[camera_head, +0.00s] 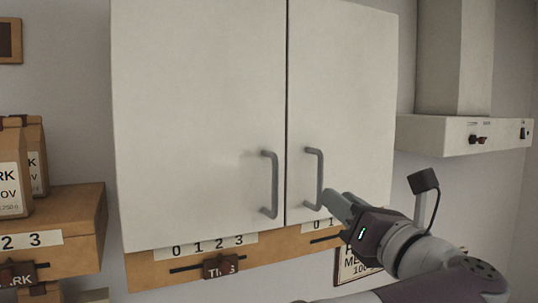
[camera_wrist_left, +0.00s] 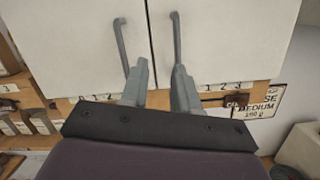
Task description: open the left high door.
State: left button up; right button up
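The left high door (camera_head: 200,120) is a pale cabinet door with a grey vertical bar handle (camera_head: 270,185) near its lower right edge; it is shut. In the left wrist view this handle (camera_wrist_left: 120,45) stands up and left of the fingers. My left gripper (camera_head: 340,204) is lower right of both handles in the head view, nearest the right door's handle. In the left wrist view my left gripper (camera_wrist_left: 160,75) has its two grey fingers spread apart, with nothing visible between them but the cabinet front. My right gripper is not in view.
The right high door (camera_head: 345,90) is shut, with its own handle (camera_head: 315,178) beside the seam. Below runs a wooden rail with numbers and a slider (camera_head: 220,267). A wooden box (camera_head: 65,220) with paper bags (camera_head: 12,170) stands left. A pale hood (camera_head: 460,135) is at right.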

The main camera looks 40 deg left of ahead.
aim_at(277, 187)
pick_arm(q)
jog(key=s+r+n+g, duration=0.2)
jog(key=s+n+g, duration=0.2)
jog(key=n, duration=0.1)
jog(key=shift+n+g, duration=0.4)
jog(key=p+x, duration=0.2)
jog(key=x, duration=0.2)
jog(key=p+x, duration=0.3)
jog(key=x, duration=0.1)
jog(key=p+x, duration=0.3)
jog(key=x, duration=0.1)
jog(key=shift+s+f, duration=0.3)
jog(key=shift+f, duration=0.1)
jog(key=shift+w+a+f, duration=0.3)
jog(key=shift+w+a, duration=0.2)
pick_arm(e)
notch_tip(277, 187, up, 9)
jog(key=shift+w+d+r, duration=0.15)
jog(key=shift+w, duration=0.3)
pick_arm(q)
jog(key=shift+s, duration=0.15)
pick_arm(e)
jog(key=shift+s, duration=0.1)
pick_arm(q)
jog(key=shift+a, duration=0.1)
jog(key=c, duration=0.3)
grip_shut()
